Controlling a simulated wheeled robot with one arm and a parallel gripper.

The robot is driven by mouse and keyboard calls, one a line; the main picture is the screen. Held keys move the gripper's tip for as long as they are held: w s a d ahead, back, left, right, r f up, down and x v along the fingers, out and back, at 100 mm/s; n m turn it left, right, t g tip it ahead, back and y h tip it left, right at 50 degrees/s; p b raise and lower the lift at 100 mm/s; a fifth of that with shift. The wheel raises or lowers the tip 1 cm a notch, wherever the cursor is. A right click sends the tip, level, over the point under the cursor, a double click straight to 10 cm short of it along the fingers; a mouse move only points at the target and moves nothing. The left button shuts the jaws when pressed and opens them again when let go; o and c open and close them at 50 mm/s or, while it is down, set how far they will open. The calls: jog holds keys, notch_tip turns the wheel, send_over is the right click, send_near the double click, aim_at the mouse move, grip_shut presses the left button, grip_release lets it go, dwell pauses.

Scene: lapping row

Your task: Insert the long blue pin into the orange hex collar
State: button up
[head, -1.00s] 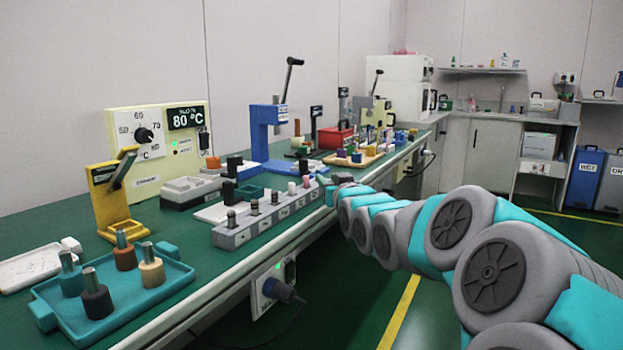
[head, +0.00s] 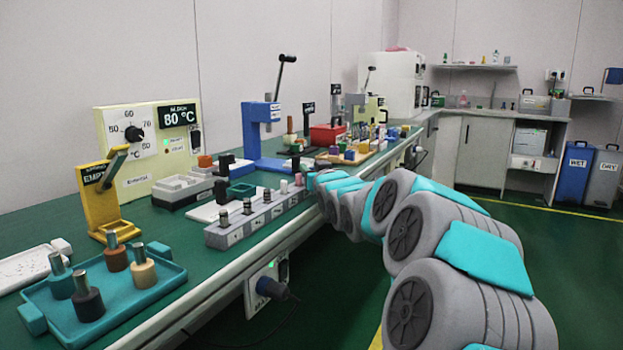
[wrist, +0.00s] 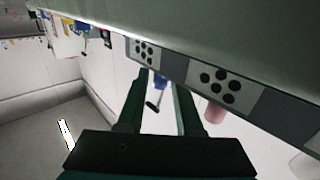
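My gripper (wrist: 160,80) shows in the wrist view as two dark fingers set apart with nothing held between them. In the head view the end of my arm is beside the far end of the grey rack, and the fingers cannot be made out.
The grey rack (head: 232,235) holds several dark pegs; its dotted face is close in the wrist view (wrist: 172,66). A pink cylinder (wrist: 214,112) is right of the fingers. A teal tray (head: 150,300), yellow stand (head: 103,208) and blue press (head: 256,130) stand on the bench.

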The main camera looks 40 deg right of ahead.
grip_shut()
jog(key=shift+r, duration=0.1)
dwell(0.6)
